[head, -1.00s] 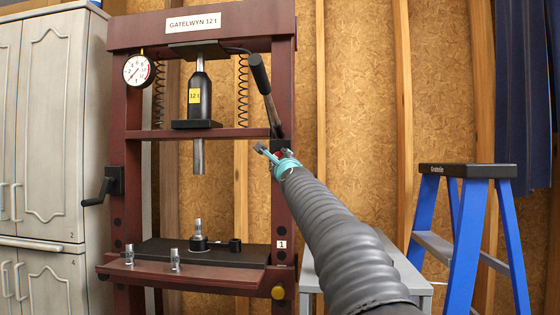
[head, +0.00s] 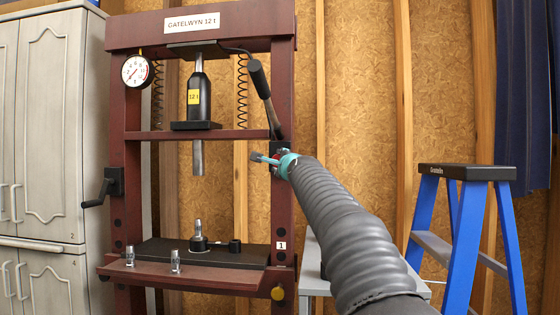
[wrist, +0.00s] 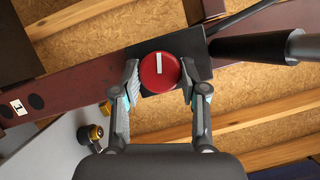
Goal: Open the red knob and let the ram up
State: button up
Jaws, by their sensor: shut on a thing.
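The red knob (wrist: 159,72), with a white line across its face, sits on a dark block in the wrist view. My gripper (wrist: 159,78) has one finger on each side of the knob and is shut on it. In the head view my gripper (head: 268,158) is at the right post of the press, where it mostly hides the knob. The ram (head: 198,158) hangs below the crossbeam under the black jack (head: 198,97). Its lower end is apart from the pin (head: 198,228) standing on the press bed.
The pump handle (head: 260,80) leans just above my gripper. A pressure gauge (head: 137,71) and a crank (head: 98,192) are on the left post. A blue stepladder (head: 466,220) stands right; a grey table (head: 312,270) is behind my arm.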

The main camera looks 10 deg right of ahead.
jog(key=shift+n, duration=0.5)
jog(key=o, duration=1.1)
jog(key=s, duration=1.2)
jog(key=shift+d+f, duration=0.4)
